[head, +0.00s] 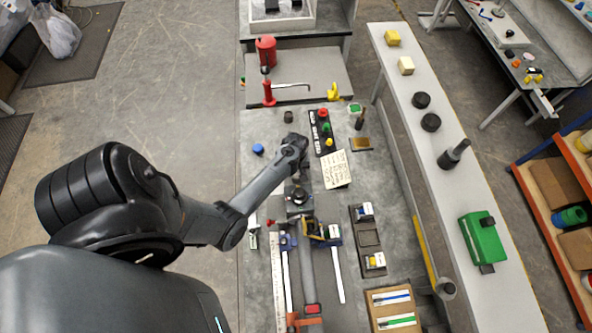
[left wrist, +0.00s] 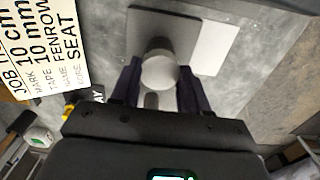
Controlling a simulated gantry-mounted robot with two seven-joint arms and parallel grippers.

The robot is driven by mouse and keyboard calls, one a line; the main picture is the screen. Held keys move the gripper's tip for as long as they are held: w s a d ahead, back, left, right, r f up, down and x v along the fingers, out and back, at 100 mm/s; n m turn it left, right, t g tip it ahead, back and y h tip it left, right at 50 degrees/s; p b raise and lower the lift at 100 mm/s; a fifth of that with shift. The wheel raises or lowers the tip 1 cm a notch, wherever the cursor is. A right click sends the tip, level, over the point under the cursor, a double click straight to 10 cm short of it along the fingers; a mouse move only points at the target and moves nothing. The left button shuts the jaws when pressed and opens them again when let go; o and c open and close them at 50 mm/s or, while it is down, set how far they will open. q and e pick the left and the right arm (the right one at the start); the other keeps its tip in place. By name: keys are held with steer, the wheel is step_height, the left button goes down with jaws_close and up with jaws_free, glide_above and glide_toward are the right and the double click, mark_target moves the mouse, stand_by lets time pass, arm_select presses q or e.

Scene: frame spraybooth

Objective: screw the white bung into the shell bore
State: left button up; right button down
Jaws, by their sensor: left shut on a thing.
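My left gripper (head: 297,180) is over the bench's middle in the head view, pointing down. In the left wrist view its two dark fingers (left wrist: 158,82) are shut on a pale, round-ended piece, the white bung (left wrist: 159,70). Beyond the bung is a dark grey square block (left wrist: 150,22), which looks like the shell; it also shows in the head view (head: 299,209) just below the gripper. The bung covers the middle of the block, so the bore is hidden. I cannot tell whether the bung touches the block. My right gripper is not in view.
A handwritten card (head: 337,169) lies right of the gripper, near a black strip with coloured buttons (head: 325,128). A vise-like tool (head: 322,232) and long bars lie in front. A black tray (head: 368,240) is at the right. Bench space left of the gripper is mostly clear.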

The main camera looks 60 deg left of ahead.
arm_select(q)
steer(key=o, duration=1.1)
